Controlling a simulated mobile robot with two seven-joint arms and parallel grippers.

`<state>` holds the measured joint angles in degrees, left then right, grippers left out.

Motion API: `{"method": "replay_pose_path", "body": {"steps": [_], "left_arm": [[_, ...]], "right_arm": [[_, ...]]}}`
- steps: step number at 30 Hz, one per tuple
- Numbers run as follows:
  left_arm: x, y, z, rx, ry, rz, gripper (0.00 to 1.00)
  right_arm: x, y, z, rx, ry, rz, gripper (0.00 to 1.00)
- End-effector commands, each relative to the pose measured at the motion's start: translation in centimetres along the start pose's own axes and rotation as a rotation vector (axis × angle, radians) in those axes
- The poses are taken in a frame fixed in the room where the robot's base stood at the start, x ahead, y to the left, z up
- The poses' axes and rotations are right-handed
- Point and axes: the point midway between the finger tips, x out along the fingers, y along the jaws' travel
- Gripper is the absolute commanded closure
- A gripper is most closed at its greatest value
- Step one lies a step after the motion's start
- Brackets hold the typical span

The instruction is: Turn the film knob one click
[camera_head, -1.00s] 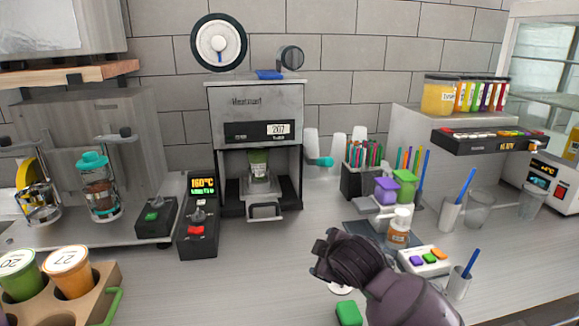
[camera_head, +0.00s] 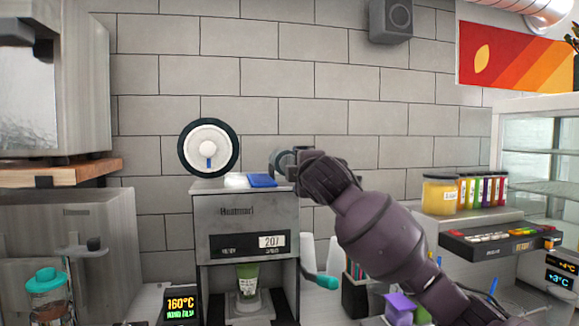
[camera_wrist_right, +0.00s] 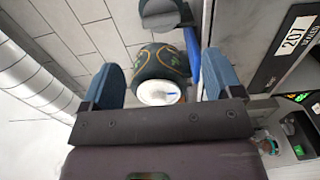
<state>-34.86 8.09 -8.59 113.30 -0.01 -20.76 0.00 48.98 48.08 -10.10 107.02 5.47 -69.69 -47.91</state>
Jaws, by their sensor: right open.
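A round white dial with a dark rim and a blue pointer (camera_head: 208,148) is at the wall above the sealer (camera_head: 245,212); its pointer points down. To its right is a dark round knob (camera_head: 277,155), mostly hidden behind my right gripper (camera_head: 285,163). In the right wrist view my right gripper (camera_wrist_right: 160,84) is open with its blue fingers apart. A dark rounded part with a white oval face (camera_wrist_right: 160,92) shows between them; I cannot tell which part it is or whether the fingers touch it. My left gripper is out of view.
A blue item (camera_head: 262,181) lies on the sealer's top below my right gripper. A green cup (camera_head: 248,279) sits inside the sealer. A shelf of jars (camera_head: 439,193) stands right of my arm.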

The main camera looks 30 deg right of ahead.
Motion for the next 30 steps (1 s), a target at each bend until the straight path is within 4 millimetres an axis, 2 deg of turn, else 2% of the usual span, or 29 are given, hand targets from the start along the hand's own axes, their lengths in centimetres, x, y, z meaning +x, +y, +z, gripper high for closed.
{"method": "replay_pose_path", "body": {"steps": [5,21,30], "left_arm": [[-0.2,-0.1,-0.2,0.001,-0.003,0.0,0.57],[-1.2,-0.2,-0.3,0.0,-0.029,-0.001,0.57],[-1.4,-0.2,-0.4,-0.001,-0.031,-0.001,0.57]], "right_arm": [[1.6,0.0,0.0,0.001,-0.001,-0.004,0.15],[9.1,-0.1,0.0,0.002,-0.001,-0.005,0.15],[10.6,-0.1,0.0,0.001,0.0,-0.002,0.15]]}}
